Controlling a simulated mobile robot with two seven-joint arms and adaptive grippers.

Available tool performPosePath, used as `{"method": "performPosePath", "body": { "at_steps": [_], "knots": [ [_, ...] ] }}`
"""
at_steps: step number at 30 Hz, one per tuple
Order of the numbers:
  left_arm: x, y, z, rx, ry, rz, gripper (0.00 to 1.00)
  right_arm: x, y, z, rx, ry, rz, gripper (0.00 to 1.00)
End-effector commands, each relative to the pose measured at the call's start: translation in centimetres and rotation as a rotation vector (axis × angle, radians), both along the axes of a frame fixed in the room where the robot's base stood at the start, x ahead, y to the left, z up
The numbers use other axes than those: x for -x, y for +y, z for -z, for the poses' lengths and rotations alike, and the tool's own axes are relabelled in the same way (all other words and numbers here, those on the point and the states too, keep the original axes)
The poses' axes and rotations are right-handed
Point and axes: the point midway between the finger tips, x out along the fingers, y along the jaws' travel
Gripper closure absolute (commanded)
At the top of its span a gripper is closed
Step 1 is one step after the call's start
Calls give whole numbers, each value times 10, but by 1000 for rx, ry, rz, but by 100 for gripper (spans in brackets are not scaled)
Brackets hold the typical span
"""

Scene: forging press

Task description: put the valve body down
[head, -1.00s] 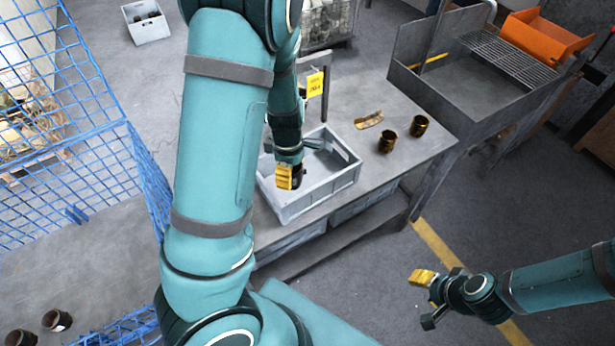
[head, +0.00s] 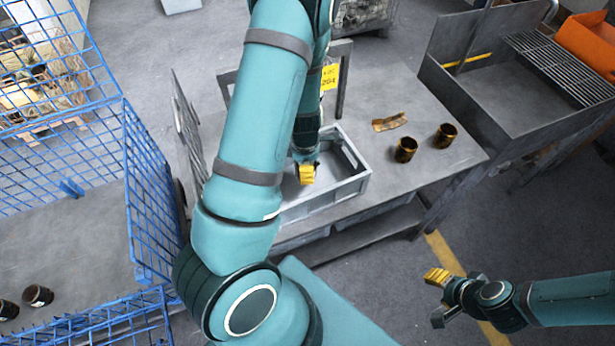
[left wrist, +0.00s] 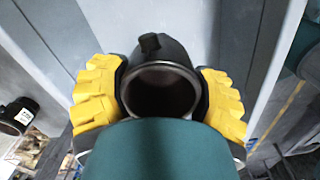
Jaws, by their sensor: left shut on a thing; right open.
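The valve body (left wrist: 160,85) is a dark, hollow round piece with a small stub on its rim. In the left wrist view it sits between the yellow fingers of my left gripper (left wrist: 160,98), which is shut on it. In the head view my left gripper (head: 306,172) is over the grey crate (head: 330,200) on the table, and the valve body is mostly hidden there. I cannot tell whether it touches the crate floor. My right gripper (head: 440,297) is open and empty, over the floor at the lower right.
Two brass-coloured cups (head: 406,149) and a curved brass piece (head: 389,121) lie on the table (head: 450,165) right of the crate. A metal basin (head: 500,90) stands behind. A blue mesh cage (head: 150,200) with dark round parts (head: 38,295) is at left.

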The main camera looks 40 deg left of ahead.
Motion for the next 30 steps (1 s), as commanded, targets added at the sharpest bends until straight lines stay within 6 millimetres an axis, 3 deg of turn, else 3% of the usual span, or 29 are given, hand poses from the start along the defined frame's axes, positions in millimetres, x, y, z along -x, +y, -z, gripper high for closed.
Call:
{"method": "performPosePath", "body": {
  "at_steps": [12,25,26,27,28,30],
  "knots": [
    [0,0,42,0,0,0,78,-1,0,12,2,-1,1,53],
    [-1,0,48,-1,-2,2,78,-1,1,15,3,0,1,53],
    [-1,0,47,0,-1,2,22,-1,1,15,3,0,1,53],
    [-1,0,47,0,-1,2,8,-1,1,14,3,0,1,53],
    [-1,0,47,0,-1,2,0,-1,1,14,3,0,1,53],
    [-1,0,47,0,-1,2,0,-1,1,14,3,0,1,53]
  ]
}}
